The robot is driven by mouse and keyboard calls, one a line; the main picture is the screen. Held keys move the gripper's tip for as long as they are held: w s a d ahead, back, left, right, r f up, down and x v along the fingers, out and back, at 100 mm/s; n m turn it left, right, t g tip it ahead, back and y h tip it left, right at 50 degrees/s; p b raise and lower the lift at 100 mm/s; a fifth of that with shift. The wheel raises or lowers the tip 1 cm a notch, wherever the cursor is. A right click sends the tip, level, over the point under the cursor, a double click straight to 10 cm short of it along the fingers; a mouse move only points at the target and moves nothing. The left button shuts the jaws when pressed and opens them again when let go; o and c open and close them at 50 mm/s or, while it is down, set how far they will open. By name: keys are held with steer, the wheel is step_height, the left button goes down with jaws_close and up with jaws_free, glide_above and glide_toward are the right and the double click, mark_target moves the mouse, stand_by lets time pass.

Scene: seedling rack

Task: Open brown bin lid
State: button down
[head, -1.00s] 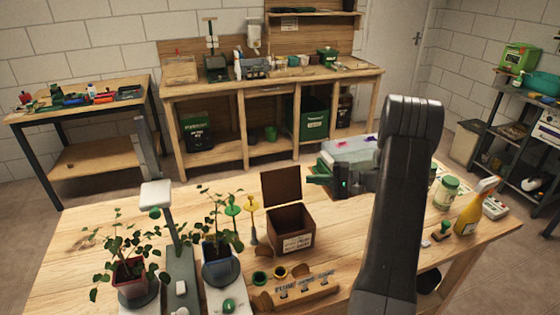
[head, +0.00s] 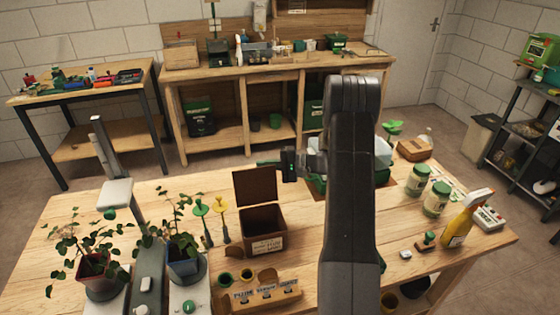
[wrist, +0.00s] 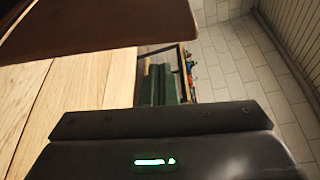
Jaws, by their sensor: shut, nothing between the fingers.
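The brown bin (head: 263,222) stands on the wooden table in the head view, with a pale label on its front. Its brown lid (head: 255,187) stands raised at the back of the bin, so the bin's mouth is uncovered. The lid also shows as a dark brown panel at the upper left of the wrist view (wrist: 90,22). My gripper (head: 262,163) is shut and empty, pointing left just above and behind the lid's top edge in the head view. Its green fingers (wrist: 160,85) lie together in the wrist view. I cannot tell whether they touch the lid.
Potted plants on stands (head: 185,262) are left of the bin. Green and yellow markers (head: 222,222) stand close beside it. A wooden holder with small pots (head: 262,290) is in front. A workbench (head: 275,70) is behind.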

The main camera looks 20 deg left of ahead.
mark_target(269, 171)
steer(key=s+p, duration=0.1)
steer(key=s+r+p, duration=0.1)
steer(key=s, duration=0.1)
steer(key=shift+d, duration=0.2)
steer(key=shift+s+d, duration=0.1)
steer(key=shift+s, duration=0.25)
steer(key=shift+f+b, duration=0.1)
steer(key=shift+b, duration=0.2)
steer(key=shift+d+b, duration=0.1)
steer(key=shift+b, duration=0.45)
steer(key=b, duration=0.2)
steer(key=s+n+b, duration=0.1)
steer(key=b, duration=0.1)
steer(key=shift+d+r+y, duration=0.2)
steer(key=shift+d+y, duration=0.1)
steer(key=shift+d, duration=0.1)
steer(key=shift+s+d+r+n+b, duration=0.2)
steer(key=shift+n+b, duration=0.3)
steer(key=shift+b, duration=0.45)
steer(key=shift+s+r, duration=0.1)
steer(key=shift+r, duration=0.15)
